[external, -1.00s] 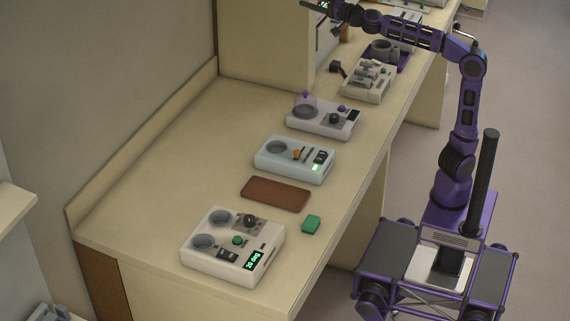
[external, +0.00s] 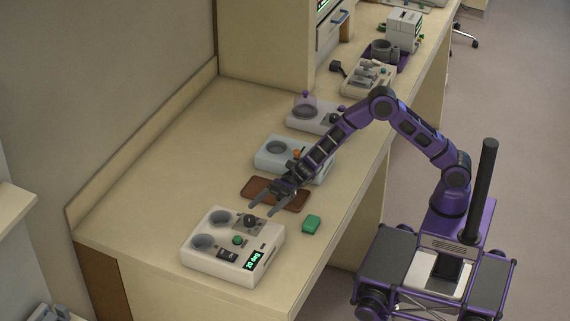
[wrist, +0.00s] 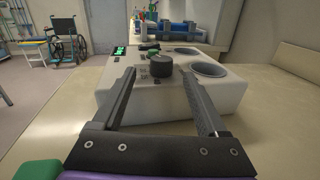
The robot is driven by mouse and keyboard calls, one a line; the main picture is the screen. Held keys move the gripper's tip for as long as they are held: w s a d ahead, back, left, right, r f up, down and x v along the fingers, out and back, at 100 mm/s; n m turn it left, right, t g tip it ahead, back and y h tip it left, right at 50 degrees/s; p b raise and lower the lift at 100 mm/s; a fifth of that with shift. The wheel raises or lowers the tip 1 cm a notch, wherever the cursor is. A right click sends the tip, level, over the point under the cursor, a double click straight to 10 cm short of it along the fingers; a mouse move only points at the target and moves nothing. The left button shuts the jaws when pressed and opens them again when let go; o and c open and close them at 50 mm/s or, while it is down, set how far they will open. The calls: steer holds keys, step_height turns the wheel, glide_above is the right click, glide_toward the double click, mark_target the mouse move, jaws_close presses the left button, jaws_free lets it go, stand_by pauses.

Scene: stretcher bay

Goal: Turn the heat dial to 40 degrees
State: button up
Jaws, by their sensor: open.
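The heat device is a white box (external: 217,265) at the near end of the counter, with two round wells, a green knob (external: 238,240) and a lit green display (external: 255,260) that appears to read 30 deg. Its black dial (external: 250,220) sits on a grey plate on top. In the wrist view the dial (wrist: 161,66) stands upright ahead, between the lines of my fingers. My gripper (external: 259,207) is open and empty, just beyond the box on the dial's side. In the wrist view my gripper (wrist: 158,85) has its fingers spread wide, apart from the dial.
A brown mat (external: 262,192) lies under my gripper, and a green block (external: 311,224) sits to its right. A pale blue device (external: 270,158) and a white device (external: 305,118) stand farther along. The counter's left side is clear.

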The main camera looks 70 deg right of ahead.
mark_target(249, 218)
steer(key=a, duration=0.2)
steer(key=w+a, duration=0.1)
steer(key=a, duration=0.4)
steer(key=shift+w+a+f, duration=0.2)
steer(key=shift+w, duration=0.2)
jaws_close()
